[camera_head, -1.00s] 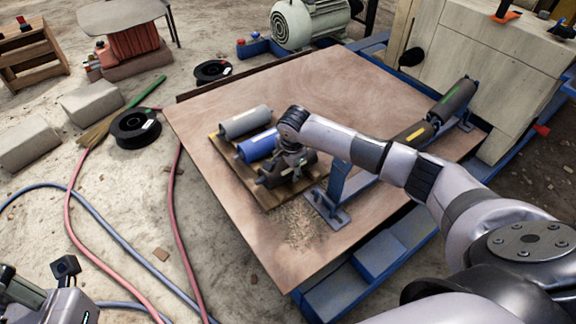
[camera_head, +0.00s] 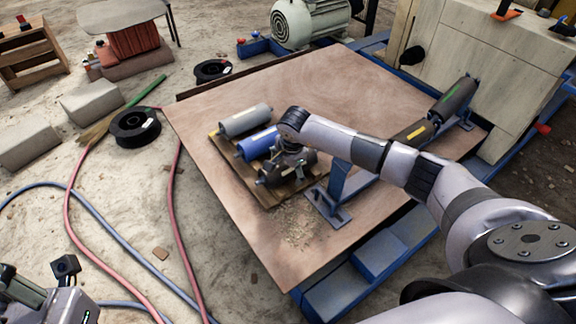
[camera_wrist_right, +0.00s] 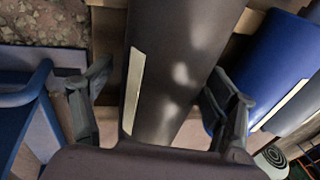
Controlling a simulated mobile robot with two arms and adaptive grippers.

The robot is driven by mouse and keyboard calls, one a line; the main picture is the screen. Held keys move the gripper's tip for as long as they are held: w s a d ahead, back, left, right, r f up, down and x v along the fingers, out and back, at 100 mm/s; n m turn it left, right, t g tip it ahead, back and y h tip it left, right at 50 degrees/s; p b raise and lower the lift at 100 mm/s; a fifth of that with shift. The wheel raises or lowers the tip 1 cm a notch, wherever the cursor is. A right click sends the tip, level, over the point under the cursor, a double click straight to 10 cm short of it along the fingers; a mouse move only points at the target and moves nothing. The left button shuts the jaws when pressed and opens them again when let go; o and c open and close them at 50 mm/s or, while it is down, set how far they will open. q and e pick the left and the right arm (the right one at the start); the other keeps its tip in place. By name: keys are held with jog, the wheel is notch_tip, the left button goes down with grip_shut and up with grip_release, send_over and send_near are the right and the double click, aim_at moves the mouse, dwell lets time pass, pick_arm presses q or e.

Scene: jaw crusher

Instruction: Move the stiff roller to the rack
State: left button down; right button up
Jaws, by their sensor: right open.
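A dark roller (camera_head: 268,178) lies at the near end of a low wooden pallet (camera_head: 233,178), partly hidden by my right gripper. My right gripper (camera_head: 290,170) is over it. In the right wrist view, the dark roller (camera_wrist_right: 180,70) with a pale stripe lies between the spread fingers of the open right gripper (camera_wrist_right: 155,105); gaps show on both sides. The blue rack (camera_head: 340,185) stands to the right, behind my right arm, holding a roller with a yellow mark (camera_head: 413,131) and one with a green mark (camera_head: 455,97). My left gripper (camera_head: 22,290) is at the bottom left, partly cut off.
A blue roller (camera_head: 257,143) and a grey roller (camera_head: 245,120) lie beside the dark one on the pallet. The board (camera_head: 330,85) has free room behind them. Wood chips (camera_head: 297,222) lie in front. Hoses (camera_head: 70,215) run across the ground.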

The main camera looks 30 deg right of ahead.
jog(key=shift+r, duration=0.45)
jog(key=v, duration=1.1)
jog(key=shift+s+r, duration=0.1)
jog(key=shift+a, duration=0.1)
